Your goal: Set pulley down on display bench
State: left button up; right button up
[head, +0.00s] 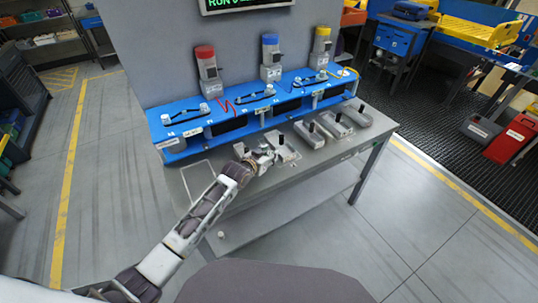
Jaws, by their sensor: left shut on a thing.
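My left gripper (265,158) is over the front part of the grey display bench (320,158), left of its middle. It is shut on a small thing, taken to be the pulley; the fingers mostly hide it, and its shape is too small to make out. I cannot tell whether the held thing touches the bench top. Just right of the gripper is a grey block with a black knob (284,152). My right gripper is not in view.
More grey blocks with black knobs (311,135) stand in a row to the right. A blue rack (230,128) with black belts runs along the back, with red-, blue- and yellow-topped units (207,70) behind it. A clear flat tray (197,180) lies at the left end.

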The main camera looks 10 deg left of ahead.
pick_arm(q)
jog(key=shift+f, duration=0.1)
jog(key=o, duration=1)
jog(key=shift+o, duration=0.2)
jog(key=shift+p+v, duration=0.45)
jog(key=shift+v, duration=5.6)
